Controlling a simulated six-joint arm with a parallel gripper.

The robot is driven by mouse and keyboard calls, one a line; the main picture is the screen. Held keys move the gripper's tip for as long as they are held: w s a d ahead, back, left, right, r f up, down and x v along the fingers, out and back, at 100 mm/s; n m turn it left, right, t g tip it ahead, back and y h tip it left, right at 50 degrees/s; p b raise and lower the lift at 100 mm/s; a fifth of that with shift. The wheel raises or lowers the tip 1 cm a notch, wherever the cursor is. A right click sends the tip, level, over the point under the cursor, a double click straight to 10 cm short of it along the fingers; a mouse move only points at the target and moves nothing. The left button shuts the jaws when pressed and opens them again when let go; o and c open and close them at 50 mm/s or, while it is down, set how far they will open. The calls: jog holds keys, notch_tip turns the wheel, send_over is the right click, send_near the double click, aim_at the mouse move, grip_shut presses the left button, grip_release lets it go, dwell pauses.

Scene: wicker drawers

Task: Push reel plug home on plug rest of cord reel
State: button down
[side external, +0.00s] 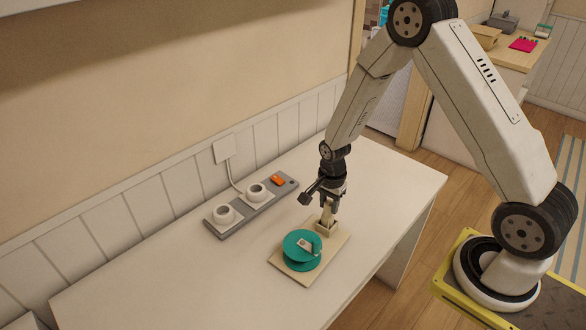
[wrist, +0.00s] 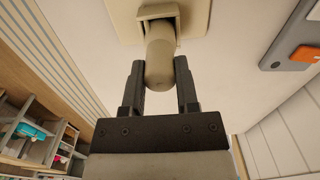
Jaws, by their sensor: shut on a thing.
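The cord reel, a teal drum (side external: 302,250) on a beige board (side external: 282,262), lies on the white table. The beige plug rest (side external: 327,228) stands at the board's far end and also shows in the wrist view (wrist: 143,13). My gripper (side external: 328,205) is above the rest, pointing down. In the wrist view my gripper (wrist: 160,75) is shut on the beige reel plug (wrist: 160,65), a finger at each side. The plug's far end meets the opening of the rest; how deep it sits I cannot tell.
A grey power strip (side external: 233,224) with two white round sockets and an orange switch (side external: 278,180) lies left of the reel, near the wall. Its cable runs to a wall box (side external: 224,149). The front left of the white table (side external: 190,285) is clear.

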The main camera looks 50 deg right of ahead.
jog(key=shift+f, duration=1.05)
jog(key=shift+c, duration=1.4)
grip_release()
jog(key=shift+r, duration=0.15)
jog(key=shift+r, duration=3.75)
jog(key=shift+s+a+r+n, duration=0.25)
jog(key=shift+a+r+n, duration=0.05)
jog(key=shift+r+n, duration=0.3)
jog(key=s+a+r+n+t, duration=0.1)
jog(key=s+a+r+n, duration=0.2)
jog(key=n, duration=0.4)
jog(key=s+a+r+n+t, duration=0.1)
jog(key=s+a+r+n, duration=0.2)
jog(key=s+r+n, duration=0.3)
jog(key=s+n, duration=0.1)
jog(key=n, duration=0.1)
jog(key=shift+n+t, duration=0.3)
